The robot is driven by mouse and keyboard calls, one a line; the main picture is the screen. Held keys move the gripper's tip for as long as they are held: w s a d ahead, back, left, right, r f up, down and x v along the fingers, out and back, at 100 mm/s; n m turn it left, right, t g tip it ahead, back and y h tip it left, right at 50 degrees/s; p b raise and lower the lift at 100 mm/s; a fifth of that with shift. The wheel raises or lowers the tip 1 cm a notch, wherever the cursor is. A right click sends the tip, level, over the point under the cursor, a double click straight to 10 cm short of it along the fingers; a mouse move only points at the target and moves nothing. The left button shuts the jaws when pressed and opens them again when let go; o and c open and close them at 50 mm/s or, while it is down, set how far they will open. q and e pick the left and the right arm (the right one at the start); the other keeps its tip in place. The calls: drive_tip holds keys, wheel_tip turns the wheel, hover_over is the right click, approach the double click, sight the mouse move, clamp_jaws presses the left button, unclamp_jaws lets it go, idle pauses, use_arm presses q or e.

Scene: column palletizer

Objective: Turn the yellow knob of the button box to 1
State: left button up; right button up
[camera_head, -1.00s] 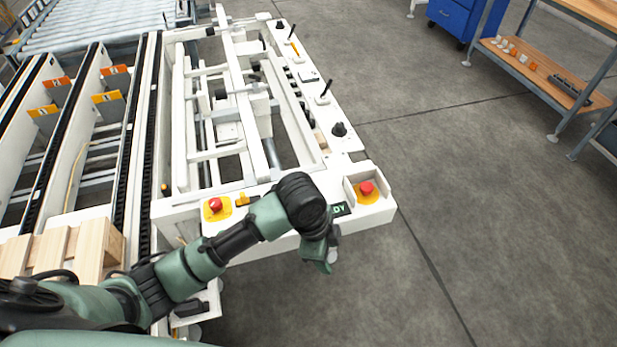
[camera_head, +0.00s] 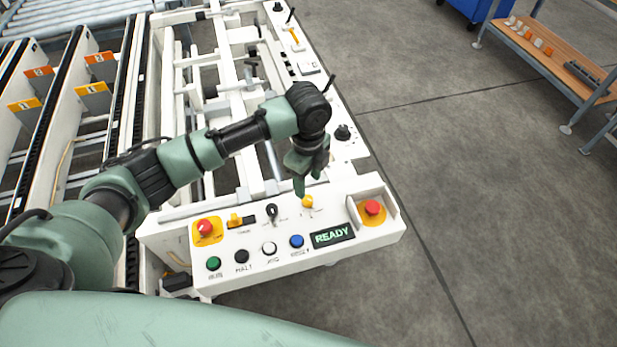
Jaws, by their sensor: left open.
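The button box (camera_head: 330,255) is a white panel at the front end of the machine. Its yellow knob (camera_head: 307,203) sits in the upper row, with small markings too small to read. My left gripper (camera_head: 309,180) hangs above and just behind the knob, its fingers pointing down and open, with nothing between them. The fingertips look close to the knob, but I cannot tell the exact gap. The knob's upper edge is near the fingertip. My right gripper is not in view.
Beside the knob are a black selector (camera_head: 271,211), a yellow switch (camera_head: 236,219) and a red emergency button (camera_head: 205,226). Several push buttons, a READY display (camera_head: 334,235) and a second red button (camera_head: 373,207) lie nearer or right.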

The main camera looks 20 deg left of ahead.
sight(308, 199)
use_arm(q)
drive_tip(key=shift+w+f, duration=0.2)
drive_tip(key=shift+f, duration=0.05)
drive_tip(key=f, duration=0.5)
drive_tip(key=shift+s+f+p, duration=0.35)
drive_tip(key=shift+p, duration=0.05)
drive_tip(key=shift+w+f, duration=0.1)
drive_tip(key=shift+f, duration=0.5)
drive_tip(key=c, duration=1)
clamp_jaws()
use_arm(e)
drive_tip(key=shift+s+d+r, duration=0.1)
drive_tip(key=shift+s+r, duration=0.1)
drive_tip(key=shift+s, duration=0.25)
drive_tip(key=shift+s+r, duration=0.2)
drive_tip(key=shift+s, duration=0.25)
